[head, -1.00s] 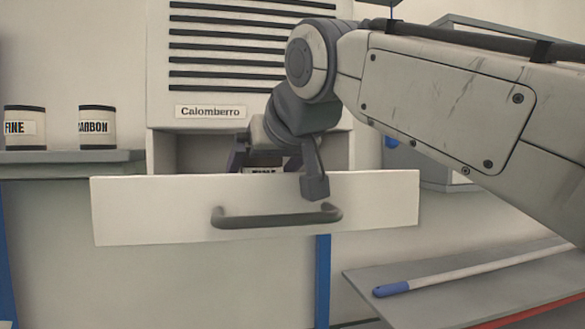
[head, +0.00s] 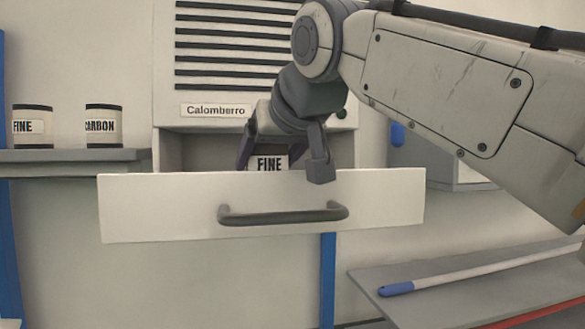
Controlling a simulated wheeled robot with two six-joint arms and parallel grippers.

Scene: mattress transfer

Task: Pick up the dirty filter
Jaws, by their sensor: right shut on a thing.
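A filter labelled FINE (head: 268,164) shows just above the front panel of the open white drawer (head: 150,205). The panel hides its lower part, and my gripper covers its top. I cannot tell from this view how dirty it is. My right gripper (head: 282,168) points down from above, one finger on each side of the filter, and is shut on it. Its right finger hangs in front of the panel's top edge. My left gripper is not in view.
The drawer has a dark handle (head: 283,216) and juts from the Calomberro unit (head: 165,70). Canisters labelled FINE (head: 33,127) and CARBON (head: 104,127) stand on a left shelf (head: 75,158). A blue-tipped pole (head: 470,273) lies on a grey surface at lower right.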

